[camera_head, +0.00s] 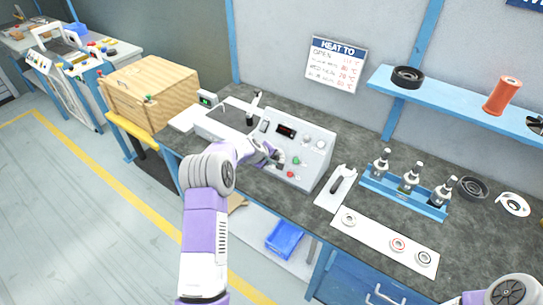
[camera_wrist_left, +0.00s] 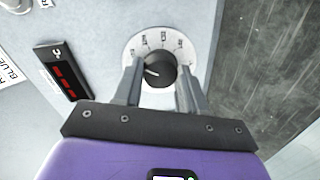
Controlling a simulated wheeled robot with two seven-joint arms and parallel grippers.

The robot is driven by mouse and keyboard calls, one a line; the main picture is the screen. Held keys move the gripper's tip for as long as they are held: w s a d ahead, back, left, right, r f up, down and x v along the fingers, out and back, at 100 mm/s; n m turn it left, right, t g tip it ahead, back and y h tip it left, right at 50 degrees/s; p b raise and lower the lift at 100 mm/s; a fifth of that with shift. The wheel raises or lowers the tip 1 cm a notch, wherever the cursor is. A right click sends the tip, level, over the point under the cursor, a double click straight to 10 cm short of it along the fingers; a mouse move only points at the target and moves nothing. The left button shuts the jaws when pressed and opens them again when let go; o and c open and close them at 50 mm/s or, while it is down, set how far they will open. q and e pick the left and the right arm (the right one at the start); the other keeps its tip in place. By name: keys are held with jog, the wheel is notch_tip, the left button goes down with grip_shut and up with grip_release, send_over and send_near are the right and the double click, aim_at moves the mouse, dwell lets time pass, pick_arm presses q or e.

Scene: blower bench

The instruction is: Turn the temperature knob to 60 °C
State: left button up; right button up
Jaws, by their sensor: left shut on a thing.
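The temperature knob (camera_wrist_left: 158,71) is a black round knob on a white dial (camera_wrist_left: 152,41) with marks and small numbers that I cannot read surely. A white pointer line on the knob points to the left in the left wrist view. My left gripper (camera_wrist_left: 161,80) is shut on the knob, one finger on each side. In the head view my left gripper (camera_head: 275,160) is at the front of the grey control box (camera_head: 312,164) and hides the knob. My right gripper is not in view.
A display with red digits (camera_wrist_left: 64,73) is beside the dial. The box also has a green button (camera_head: 297,160) and a red one (camera_head: 291,175). A "HEAT TO" sign (camera_head: 336,65) hangs behind. A white holder (camera_head: 338,187) and blue bottle rack (camera_head: 402,196) stand to the right.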

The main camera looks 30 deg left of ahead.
pick_arm(q)
jog(key=n+p, duration=0.1)
jog(key=n, duration=0.3)
jog(key=shift+n+p, duration=0.3)
jog(key=shift+p, duration=0.1)
jog(key=n+p, duration=0.2)
jog(key=n, duration=0.2)
jog(key=shift+a, duration=0.1)
jog(key=n+p, duration=0.2)
jog(key=n, duration=0.2)
jog(key=shift+n+h, duration=0.4)
jog(key=n+p, duration=0.1)
jog(key=n, duration=0.3)
jog(key=shift+n+p, duration=0.3)
jog(key=shift+p, duration=0.1)
jog(key=n+p, duration=0.1)
jog(key=n, duration=0.2)
jog(key=shift+n, duration=0.3)
jog(key=n+p, duration=0.2)
jog(key=n, duration=0.2)
jog(key=shift+t, duration=0.3)
jog(key=n+p, duration=0.1)
jog(key=n, duration=0.3)
jog(key=shift+s+f+n+t+p, duration=0.1)
jog(key=shift+n+t+p, duration=0.3)
jog(key=shift+n, duration=1.5)
